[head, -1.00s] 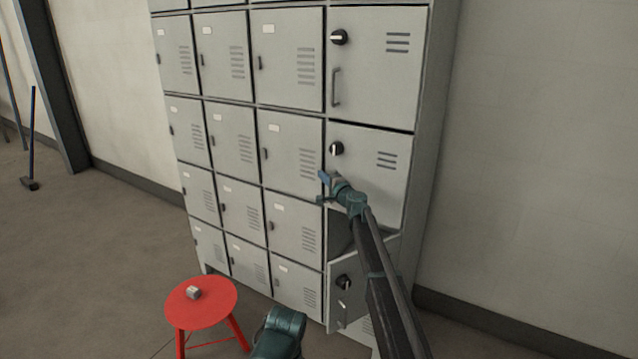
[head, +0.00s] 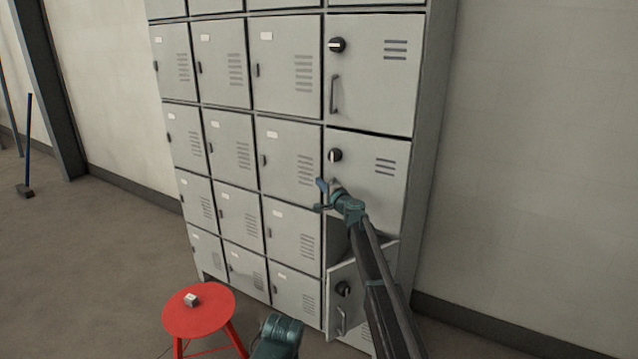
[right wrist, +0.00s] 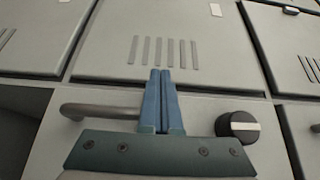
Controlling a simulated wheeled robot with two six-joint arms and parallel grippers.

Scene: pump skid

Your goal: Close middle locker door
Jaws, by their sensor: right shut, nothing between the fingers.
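The middle locker door (head: 380,190) is the grey door in the right column, with a round knob (head: 334,155) and vent slots. It looks shut or nearly so; I cannot tell if it is flush. My right gripper (head: 322,188) is at its left edge, below the knob, and hides the handle. In the right wrist view, the shut, empty blue fingers (right wrist: 161,72) lie between the bar handle (right wrist: 95,111) and the knob (right wrist: 237,125). I cannot tell if they touch the door.
Below, a lower locker door (head: 340,300) stands swung open beside a dark compartment (head: 338,232). The upper right door (head: 375,75) looks shut. A red stool (head: 200,315) with a small grey block (head: 192,300) stands at the front left. The floor farther left is mostly clear.

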